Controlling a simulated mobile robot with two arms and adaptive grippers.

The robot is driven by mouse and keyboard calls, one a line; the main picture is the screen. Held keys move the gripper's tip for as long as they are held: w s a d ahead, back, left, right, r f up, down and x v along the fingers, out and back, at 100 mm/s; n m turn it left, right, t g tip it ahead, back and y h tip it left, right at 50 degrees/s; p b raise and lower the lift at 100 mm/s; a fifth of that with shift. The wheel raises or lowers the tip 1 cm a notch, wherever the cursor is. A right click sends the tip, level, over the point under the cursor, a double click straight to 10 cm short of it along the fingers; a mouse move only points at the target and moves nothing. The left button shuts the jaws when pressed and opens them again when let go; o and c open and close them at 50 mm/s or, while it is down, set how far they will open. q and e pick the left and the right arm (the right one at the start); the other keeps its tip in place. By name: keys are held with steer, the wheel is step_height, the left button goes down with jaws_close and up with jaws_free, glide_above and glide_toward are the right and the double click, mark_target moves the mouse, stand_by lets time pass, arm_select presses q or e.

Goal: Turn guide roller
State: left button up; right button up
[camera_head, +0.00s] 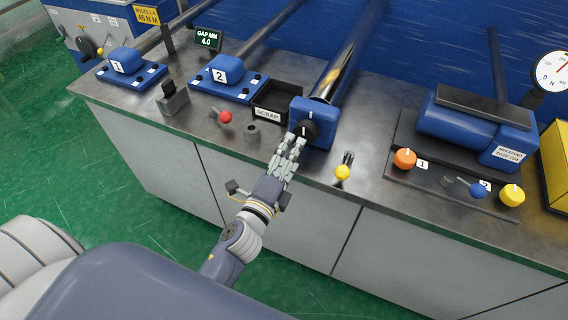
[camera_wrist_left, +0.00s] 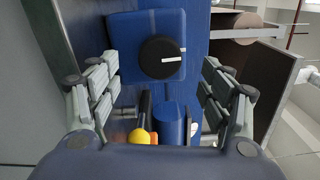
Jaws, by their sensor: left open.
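The shiny guide roller (camera_head: 345,60) runs up and back from a blue block (camera_head: 322,108). The block carries a round black knob (camera_head: 306,130) with a white pointer line. In the left wrist view the knob (camera_wrist_left: 158,60) faces me on the blue block (camera_wrist_left: 125,22), and its white line points right. My left gripper (camera_head: 291,142) is at the front of the knob in the head view and partly covers it. In the wrist view my left gripper (camera_wrist_left: 160,95) is open, its fingers spread on either side and apart from the knob. My right gripper is not in view.
A yellow-knobbed lever (camera_head: 343,172) stands right of the block. A black scrap tray (camera_head: 277,103), a red-knobbed lever (camera_head: 225,117) and a small grey cup (camera_head: 252,131) are on the left. A blue motor unit (camera_head: 470,125) with coloured knobs is on the right of the metal bench (camera_head: 190,128).

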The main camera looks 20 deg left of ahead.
arm_select(q)
steer(key=shift+s+a, duration=0.1)
steer(key=shift+s, duration=1.6)
steer(key=shift+f, duration=0.1)
steer(key=s+f+n+g, duration=0.3)
steer(key=f, duration=0.8)
steer(key=s+f+n+g, duration=0.2)
steer(key=s+f+n, duration=0.1)
steer(key=f, duration=0.9)
steer(key=s+f+n+g, duration=0.2)
steer(key=s+f+g, duration=0.15)
steer(key=f, duration=0.75)
steer(key=s+a+f+n+g, duration=0.1)
steer(key=s+f+n+g, duration=0.1)
steer(key=s+f, duration=0.4)
steer(key=s+a+f+n+g, duration=0.2)
steer(key=s+f, duration=0.5)
steer(key=s, duration=0.6)
steer(key=s+a+f+n+g, duration=0.2)
steer(key=s+f+n+g, duration=0.2)
steer(key=s+f, duration=0.3)
steer(key=s+n, duration=0.1)
steer(key=s, duration=0.2)
steer(key=shift+s+a+n+y, duration=0.2)
steer(key=shift+a+n+y, duration=0.1)
steer(key=shift+n, duration=0.1)
steer(key=shift+g, duration=0.25)
